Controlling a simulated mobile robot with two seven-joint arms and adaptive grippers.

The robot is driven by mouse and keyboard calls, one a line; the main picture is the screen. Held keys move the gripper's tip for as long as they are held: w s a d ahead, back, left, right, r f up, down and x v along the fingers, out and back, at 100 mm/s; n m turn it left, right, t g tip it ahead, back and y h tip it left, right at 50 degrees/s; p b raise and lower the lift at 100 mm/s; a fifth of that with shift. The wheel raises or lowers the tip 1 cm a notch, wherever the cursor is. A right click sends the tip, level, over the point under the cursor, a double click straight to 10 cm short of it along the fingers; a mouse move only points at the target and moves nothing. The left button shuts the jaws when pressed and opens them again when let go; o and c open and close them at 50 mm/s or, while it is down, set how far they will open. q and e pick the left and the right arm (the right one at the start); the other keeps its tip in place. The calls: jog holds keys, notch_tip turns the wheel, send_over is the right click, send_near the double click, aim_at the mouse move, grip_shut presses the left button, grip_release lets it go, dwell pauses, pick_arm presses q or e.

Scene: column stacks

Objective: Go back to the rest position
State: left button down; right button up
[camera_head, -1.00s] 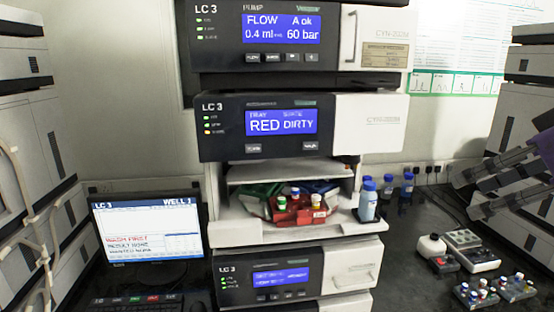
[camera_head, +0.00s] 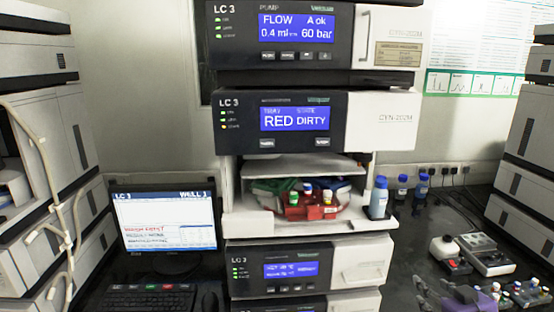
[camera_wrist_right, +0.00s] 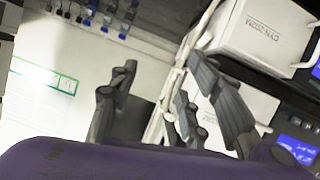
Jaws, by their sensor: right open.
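My right gripper (camera_head: 432,297) shows at the bottom right of the head view, low over the dark bench, with its purple body partly cut off by the lower edge. In the right wrist view its two grey fingers stand wide apart and the gripper (camera_wrist_right: 162,72) is open, with nothing between them. It is right of the middle LC 3 stack and clear of the red tray (camera_head: 311,212). My left gripper is not in view.
The middle stack's open bay (camera_head: 252,218) holds the red tray with several vials. A blue-capped bottle (camera_head: 379,199) stands at its right corner. Small devices (camera_head: 487,256) and vial racks (camera_head: 524,292) crowd the right bench near my gripper. A monitor (camera_head: 164,221) stands left.

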jog(key=s+a+f+g, duration=0.1)
jog(key=s+a+f, duration=0.35)
jog(key=f, duration=0.35)
jog(key=s+a+f, duration=0.4)
jog(key=s+f, duration=0.2)
jog(key=f, duration=0.2)
jog(key=s+a+f+g, duration=0.1)
jog(key=s+a+f, duration=0.3)
jog(key=s, duration=0.2)
jog(key=s+a+f+m+g, duration=0.1)
jog(key=s+a+f, duration=0.2)
jog(key=s, duration=0.4)
jog(key=s+a+f+g, duration=0.1)
jog(key=s+a+f, duration=0.3)
jog(key=s+f, duration=0.2)
jog(key=shift+s+a+m+g+y, duration=0.15)
jog(key=shift+a+m+g+y, duration=0.15)
